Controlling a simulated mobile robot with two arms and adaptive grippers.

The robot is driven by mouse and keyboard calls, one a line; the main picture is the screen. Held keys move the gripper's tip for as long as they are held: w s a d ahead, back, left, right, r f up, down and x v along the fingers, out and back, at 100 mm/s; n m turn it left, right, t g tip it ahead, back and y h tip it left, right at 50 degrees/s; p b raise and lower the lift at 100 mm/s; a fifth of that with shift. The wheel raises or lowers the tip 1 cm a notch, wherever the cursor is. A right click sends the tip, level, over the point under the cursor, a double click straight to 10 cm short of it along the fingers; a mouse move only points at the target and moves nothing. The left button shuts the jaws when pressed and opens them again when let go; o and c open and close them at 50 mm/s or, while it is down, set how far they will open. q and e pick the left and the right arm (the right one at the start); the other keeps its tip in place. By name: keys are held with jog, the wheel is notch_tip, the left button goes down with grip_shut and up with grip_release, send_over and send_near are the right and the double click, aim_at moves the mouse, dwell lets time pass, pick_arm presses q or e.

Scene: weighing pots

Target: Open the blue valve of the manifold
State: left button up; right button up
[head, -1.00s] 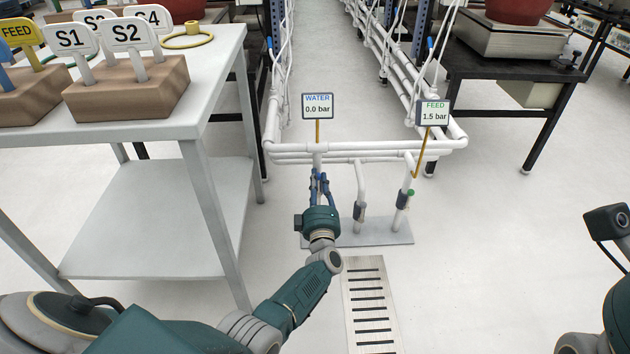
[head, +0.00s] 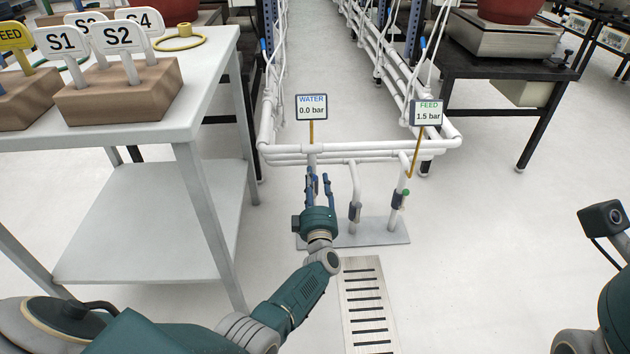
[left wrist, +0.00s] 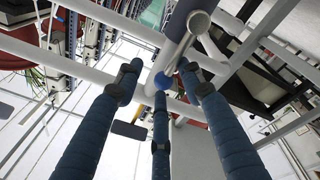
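The manifold (head: 355,159) of white pipes stands on a grey base plate on the floor. Its water riser, under the WATER sign reading 0.0 bar (head: 311,107), is largely hidden behind my left gripper (head: 319,180). I cannot tell the exact gap to the knob. My right gripper is out of view.
The feed riser carries a green knob (head: 406,192) under the FEED sign reading 1.5 bar (head: 426,113). A middle riser (head: 355,205) stands close to my left gripper. A white table (head: 140,125) with labelled tags is left; a drain grate (head: 366,305) lies in front.

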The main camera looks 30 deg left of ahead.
pick_arm(q)
jog(key=shift+d+f, duration=0.15)
jog(key=v, duration=1.1)
jog(key=shift+s, duration=0.45)
